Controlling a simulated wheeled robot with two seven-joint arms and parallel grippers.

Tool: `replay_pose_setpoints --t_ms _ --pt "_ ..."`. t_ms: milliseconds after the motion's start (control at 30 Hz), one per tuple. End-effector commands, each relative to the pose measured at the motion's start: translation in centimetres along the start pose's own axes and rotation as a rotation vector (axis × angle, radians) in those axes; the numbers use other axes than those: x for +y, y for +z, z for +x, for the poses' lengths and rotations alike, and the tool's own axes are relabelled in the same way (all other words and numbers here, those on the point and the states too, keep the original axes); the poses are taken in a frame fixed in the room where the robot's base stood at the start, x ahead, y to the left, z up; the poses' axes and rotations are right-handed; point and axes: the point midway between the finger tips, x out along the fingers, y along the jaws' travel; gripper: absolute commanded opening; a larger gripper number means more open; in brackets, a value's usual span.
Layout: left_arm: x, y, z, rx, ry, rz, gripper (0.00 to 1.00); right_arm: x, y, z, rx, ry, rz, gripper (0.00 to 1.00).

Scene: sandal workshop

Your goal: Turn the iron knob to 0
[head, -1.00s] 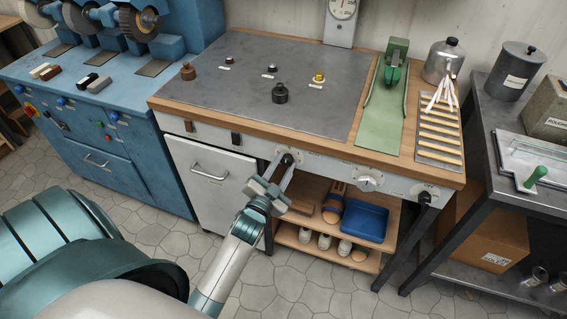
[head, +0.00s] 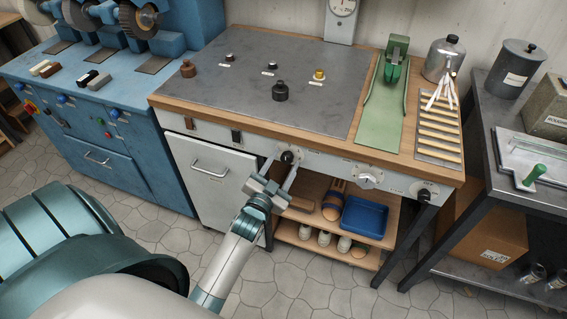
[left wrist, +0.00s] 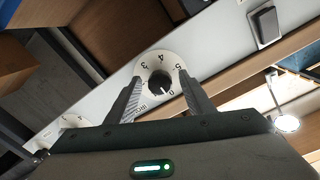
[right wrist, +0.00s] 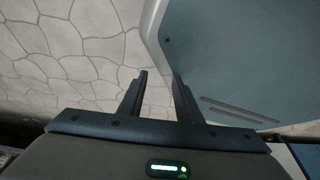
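The black knob that my left gripper faces (head: 288,157) sits on the bench's front panel, leftmost of three knobs there. In the left wrist view the knob (left wrist: 160,82) sits on a round white dial with printed numbers, and its pointer end looks turned toward the 0 at the lower right. My left gripper (head: 281,166) is open, its fingers spread on either side of the knob and apart from it. My right gripper (right wrist: 159,75) is open and empty, over floor and a blue-grey surface.
A white-dialled knob (head: 367,181) and another black knob (head: 424,196) are farther right on the panel. Below is an open shelf with a blue tray (head: 365,219). A white cabinet door (head: 210,172) is at the left. Small weights stand on the grey top.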

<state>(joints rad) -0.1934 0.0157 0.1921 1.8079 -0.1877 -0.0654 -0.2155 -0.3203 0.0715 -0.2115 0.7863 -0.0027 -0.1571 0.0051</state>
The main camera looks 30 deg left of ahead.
Motion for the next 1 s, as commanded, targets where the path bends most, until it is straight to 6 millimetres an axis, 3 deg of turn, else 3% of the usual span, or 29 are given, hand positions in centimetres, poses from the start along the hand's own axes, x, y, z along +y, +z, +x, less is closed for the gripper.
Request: replay_pose_setpoints --t_ms 267,467,1000 --pt "0.0 0.0 -0.2 0.001 0.000 0.001 0.48 -0.1 0.4 0.0 -0.003 -0.001 0.000 0.31" --pt "0.1 0.1 -1.8 0.001 0.000 0.001 0.48 0.0 -0.7 0.3 0.019 0.000 0.000 0.31" --pt "0.1 0.2 -11.5 -0.001 0.001 0.000 0.48 -0.7 -8.5 1.2 0.190 -0.009 -0.002 0.31"
